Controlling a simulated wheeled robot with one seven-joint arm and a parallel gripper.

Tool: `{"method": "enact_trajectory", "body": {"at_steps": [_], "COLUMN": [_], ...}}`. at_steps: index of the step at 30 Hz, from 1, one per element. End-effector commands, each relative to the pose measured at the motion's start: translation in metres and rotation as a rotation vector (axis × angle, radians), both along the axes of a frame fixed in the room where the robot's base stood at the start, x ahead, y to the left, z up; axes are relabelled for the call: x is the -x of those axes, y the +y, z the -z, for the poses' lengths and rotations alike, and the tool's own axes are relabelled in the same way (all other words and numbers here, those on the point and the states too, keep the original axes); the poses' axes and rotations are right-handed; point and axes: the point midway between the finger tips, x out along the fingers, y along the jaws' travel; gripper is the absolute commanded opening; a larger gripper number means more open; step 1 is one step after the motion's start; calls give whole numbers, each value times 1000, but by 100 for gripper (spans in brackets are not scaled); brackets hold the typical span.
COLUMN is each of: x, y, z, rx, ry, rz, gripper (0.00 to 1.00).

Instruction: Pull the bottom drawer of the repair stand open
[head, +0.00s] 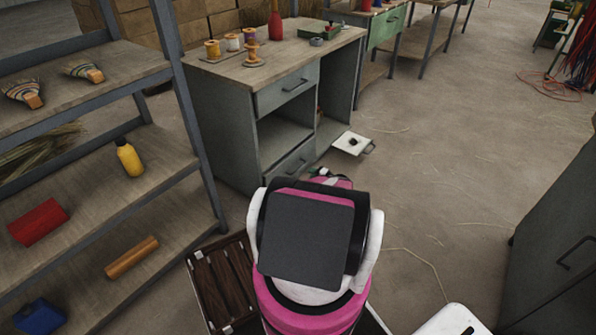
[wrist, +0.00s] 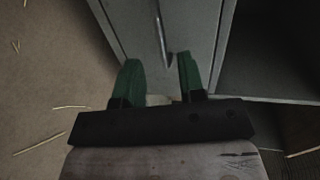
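The repair stand (head: 225,125) is a grey cabinet with a wooden top in the head view. Its top drawer (head: 272,97) looks shut. The bottom drawer (head: 279,178), below an open shelf space, also looks shut, with a dark bar handle (head: 296,166). My gripper (head: 322,173) is low in front of the stand, close to the bottom drawer, partly hidden by my arm. In the wrist view my gripper (wrist: 160,65) has two green fingers apart, with a grey drawer front (wrist: 138,25) ahead. The bar handle (wrist: 162,35) lines up with the gap between the fingers; contact cannot be told.
Spools (head: 233,42) and a red bottle (head: 275,22) stand on the top. A shelf rack (head: 180,100) is at the left, a dark slatted crate (head: 222,280) near my base. A white square item (head: 352,142) lies right of the stand. A grey cabinet (head: 560,220) stands right; the middle floor is open.

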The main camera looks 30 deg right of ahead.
Motion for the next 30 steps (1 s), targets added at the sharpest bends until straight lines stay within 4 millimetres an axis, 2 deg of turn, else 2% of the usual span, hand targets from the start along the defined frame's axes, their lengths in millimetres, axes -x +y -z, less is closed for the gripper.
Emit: {"method": "enact_trajectory", "body": {"at_steps": [5, 15, 21, 30], "x": [-9, -62, -86, -97], "y": [-2, 20, 30, 35], "z": [6, 18, 23, 24], "rx": [-4, -4, -4, -4], "ry": [-8, -7, -7, -7], "rz": [14, 11, 11, 14], "gripper": [37, 37, 37, 37]}}
